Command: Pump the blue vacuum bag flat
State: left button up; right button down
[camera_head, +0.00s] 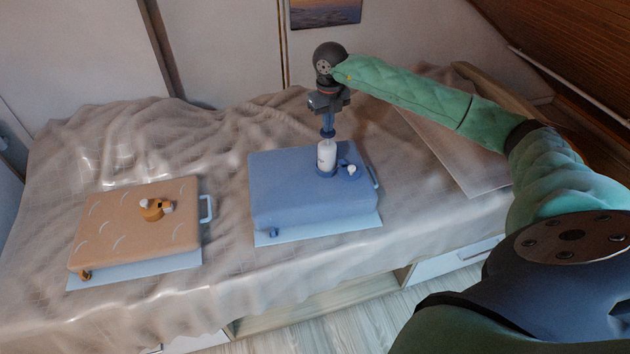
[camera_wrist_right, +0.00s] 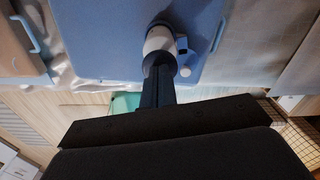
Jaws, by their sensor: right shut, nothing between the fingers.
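The blue vacuum bag (camera_head: 285,190) lies on the bed in the middle of the head view, still thick and puffed. A white pump (camera_head: 326,157) with a blue base stands upright on it, with a small valve cap (camera_head: 351,170) beside it. My right gripper (camera_head: 328,128) points straight down over the pump, its closed fingertips at or just above the pump's dark top. In the right wrist view the shut fingers (camera_wrist_right: 158,88) reach the pump (camera_wrist_right: 160,40) end; whether they touch cannot be told. My left gripper is not in view.
An orange bag (camera_head: 140,222) with a pale handle lies on the bed to the left. Pale sheets lie under both bags. A flat pale board (camera_head: 455,150) lies to the right. The wall (camera_head: 220,45) stands behind the bed, and an open drawer space (camera_head: 320,305) shows below the front edge.

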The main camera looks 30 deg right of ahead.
jog(key=shift+f+b, duration=1.1)
jog(key=shift+f, duration=0.75)
jog(key=shift+r+p, duration=1.3)
jog(key=shift+r, duration=1.65)
jog(key=shift+f, duration=0.2)
jog(key=shift+f+b, duration=0.95)
jog(key=shift+f, duration=0.4)
